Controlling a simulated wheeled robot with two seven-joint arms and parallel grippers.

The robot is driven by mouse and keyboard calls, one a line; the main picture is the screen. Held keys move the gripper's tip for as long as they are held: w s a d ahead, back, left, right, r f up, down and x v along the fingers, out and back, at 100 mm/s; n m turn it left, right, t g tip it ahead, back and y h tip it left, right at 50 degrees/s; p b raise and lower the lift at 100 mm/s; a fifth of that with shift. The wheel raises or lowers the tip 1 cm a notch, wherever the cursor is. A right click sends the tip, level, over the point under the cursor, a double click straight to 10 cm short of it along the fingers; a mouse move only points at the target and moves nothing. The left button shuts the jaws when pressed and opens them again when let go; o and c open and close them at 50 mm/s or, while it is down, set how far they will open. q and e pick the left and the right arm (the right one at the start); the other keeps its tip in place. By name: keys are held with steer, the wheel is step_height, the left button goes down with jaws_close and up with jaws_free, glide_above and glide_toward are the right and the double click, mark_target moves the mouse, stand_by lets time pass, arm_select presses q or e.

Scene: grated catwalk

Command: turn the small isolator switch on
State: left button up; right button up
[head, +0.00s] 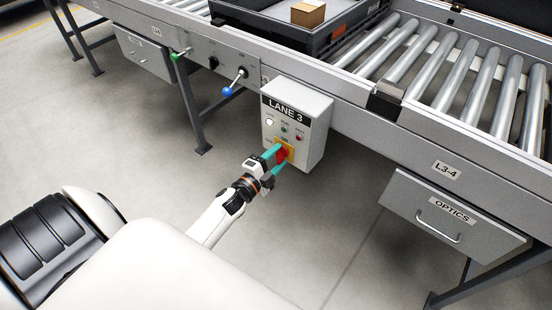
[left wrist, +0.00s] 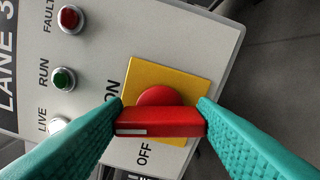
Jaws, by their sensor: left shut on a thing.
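The isolator switch is a red rotary handle (head: 283,155) on a yellow plate, low on the grey LANE 3 box (head: 313,133). In the left wrist view the red handle (left wrist: 160,123) stands out from the yellow plate (left wrist: 190,75). ON is printed above the plate on the box, OFF at its left side. The handle bar lies roughly along the ON direction, its white mark at the ON end. My left gripper (head: 279,160) has its teal fingers closed on the two ends of the handle. My right gripper is not in view.
Red FAULT (left wrist: 70,18), green RUN (left wrist: 64,79) and white LIVE lamps sit on the box. A blue-knobbed lever (head: 228,91) and a green-handled one (head: 176,57) are on the conveyor rail at left. An OPTICS drawer (head: 445,222) hangs at right. The floor in front is clear.

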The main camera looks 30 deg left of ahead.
arm_select(q)
steer(key=shift+f+m, duration=0.1)
steer(key=shift+m, duration=1.1)
steer(key=shift+m+b, duration=0.3)
steer(key=shift+m, duration=0.1)
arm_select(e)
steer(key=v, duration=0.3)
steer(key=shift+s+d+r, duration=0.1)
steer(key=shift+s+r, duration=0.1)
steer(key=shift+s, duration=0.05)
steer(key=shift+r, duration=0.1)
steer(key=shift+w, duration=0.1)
arm_select(q)
steer(key=o, duration=1)
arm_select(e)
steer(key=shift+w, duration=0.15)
